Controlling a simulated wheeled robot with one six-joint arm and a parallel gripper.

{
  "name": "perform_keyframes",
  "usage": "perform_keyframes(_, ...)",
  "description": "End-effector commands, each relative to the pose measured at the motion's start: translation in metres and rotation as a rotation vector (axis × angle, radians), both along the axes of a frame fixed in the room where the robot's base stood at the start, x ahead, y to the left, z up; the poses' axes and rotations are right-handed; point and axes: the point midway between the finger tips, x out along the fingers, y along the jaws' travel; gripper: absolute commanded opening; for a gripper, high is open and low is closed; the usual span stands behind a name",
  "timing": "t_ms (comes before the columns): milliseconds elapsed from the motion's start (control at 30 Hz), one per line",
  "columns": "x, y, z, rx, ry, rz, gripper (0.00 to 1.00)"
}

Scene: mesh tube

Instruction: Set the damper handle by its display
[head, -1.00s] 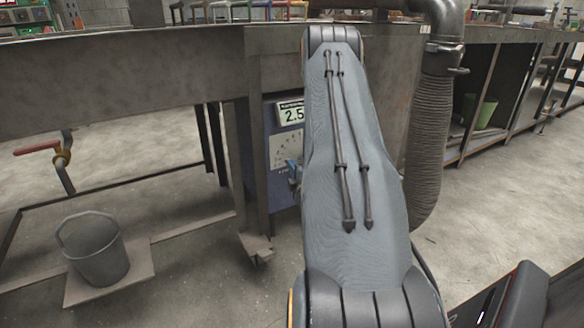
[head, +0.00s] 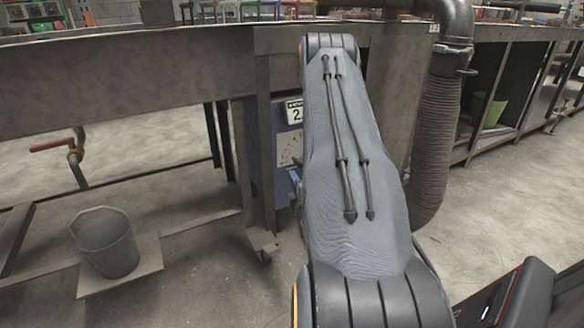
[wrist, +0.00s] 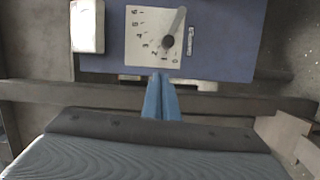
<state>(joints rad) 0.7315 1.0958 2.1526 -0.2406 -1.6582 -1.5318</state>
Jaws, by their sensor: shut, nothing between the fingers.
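The blue damper box (wrist: 225,45) fills the top of the wrist view. Its white dial plate (wrist: 140,22) carries a numbered scale from 0 to 6. The grey damper handle (wrist: 176,25) turns on a dark round pivot and points up and slightly right. My gripper (wrist: 160,78) has its blue fingers shut and empty just below the plate's lower edge, apart from the handle in the picture. In the head view the display (head: 295,111) shows a "2"; the rest of it is hidden behind my arm. The handle is hidden there.
A ribbed duct hose (head: 429,140) hangs right of my arm. A steel table leg (head: 252,170) stands just left of the box. A bucket (head: 105,243) and a red-handled valve (head: 52,145) are at left. Open floor lies at right.

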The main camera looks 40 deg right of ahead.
Motion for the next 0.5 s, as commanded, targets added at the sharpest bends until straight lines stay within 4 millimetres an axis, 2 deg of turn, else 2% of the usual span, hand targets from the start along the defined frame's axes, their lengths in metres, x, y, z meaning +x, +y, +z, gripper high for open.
perform_keyframes(100,-0.019,0.010,0.000,0.001,0.002,0.001,0.00)
perform_keyframes(300,-0.036,0.019,-0.002,0.000,0.001,0.001,0.00)
perform_keyframes(367,-0.036,0.021,-0.004,-0.016,0.004,0.003,0.00)
perform_keyframes(500,-0.020,0.027,-0.021,-0.144,0.036,0.012,0.00)
